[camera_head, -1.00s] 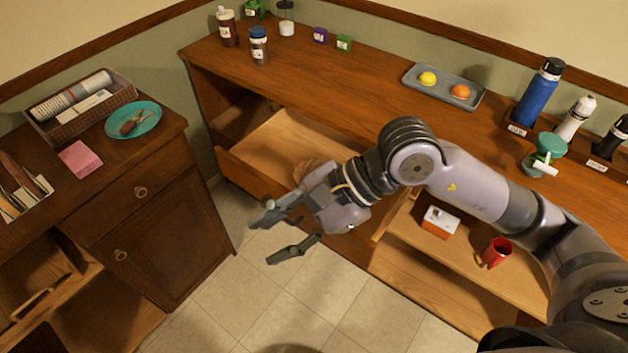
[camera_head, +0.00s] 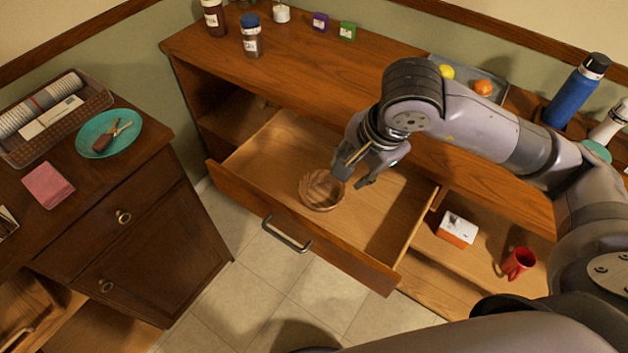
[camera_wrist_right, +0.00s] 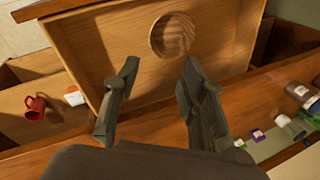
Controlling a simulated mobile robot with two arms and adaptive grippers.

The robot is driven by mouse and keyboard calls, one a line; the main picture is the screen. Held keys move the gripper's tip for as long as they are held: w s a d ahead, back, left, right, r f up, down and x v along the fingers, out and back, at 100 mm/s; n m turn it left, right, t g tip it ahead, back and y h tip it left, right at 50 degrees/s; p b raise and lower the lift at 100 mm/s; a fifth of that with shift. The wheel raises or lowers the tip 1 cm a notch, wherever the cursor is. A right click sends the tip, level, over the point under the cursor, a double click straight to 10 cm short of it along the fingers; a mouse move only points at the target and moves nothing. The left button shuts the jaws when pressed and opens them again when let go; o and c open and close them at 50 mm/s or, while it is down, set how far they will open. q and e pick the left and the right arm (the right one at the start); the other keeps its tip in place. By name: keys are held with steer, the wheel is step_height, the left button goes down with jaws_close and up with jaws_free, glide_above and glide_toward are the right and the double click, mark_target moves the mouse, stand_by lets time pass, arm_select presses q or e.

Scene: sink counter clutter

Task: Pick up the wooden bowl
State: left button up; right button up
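The wooden bowl (camera_head: 318,194) is small, round and brown. It sits inside the open drawer (camera_head: 252,165), near the middle of its floor. It also shows in the right wrist view (camera_wrist_right: 172,36), beyond the fingertips. My right gripper (camera_head: 355,172) is over the drawer, just right of the bowl and partly in front of its right rim in the head view. In the right wrist view the fingers (camera_wrist_right: 160,75) are spread apart with nothing between them. The bowl appears apart from the fingers. My left gripper does not show.
The drawer front (camera_head: 300,235) has a metal handle. An orange-and-white box (camera_head: 457,230) and a red mug (camera_head: 517,263) sit on the shelf right of the drawer. The counter above holds bottles and a grey tray (camera_head: 500,92). A second cabinet stands left.

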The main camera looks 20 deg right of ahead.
step_height(320, 180, down, 3)
steer(key=b, duration=0.5)
glide_toward(328, 206)
steer(key=shift+s+a+f, duration=0.4)
steer(key=shift+s+a, duration=0.2)
steer(key=shift+s, duration=0.05)
steer(key=shift+w+f, duration=0.2)
steer(key=shift+f, duration=0.2)
steer(key=x, duration=0.5)
steer(key=shift+w+r+p, duration=0.15)
steer(key=shift+w+p, duration=0.1)
steer(key=shift+p, duration=0.05)
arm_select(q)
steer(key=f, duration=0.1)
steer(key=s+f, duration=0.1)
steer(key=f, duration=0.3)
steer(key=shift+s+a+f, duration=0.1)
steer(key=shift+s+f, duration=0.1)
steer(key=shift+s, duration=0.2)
arm_select(e)
steer(key=shift+c, duration=0.4)
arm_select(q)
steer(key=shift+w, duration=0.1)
arm_select(e)
steer(key=shift+d, duration=0.1)
jaws_close()
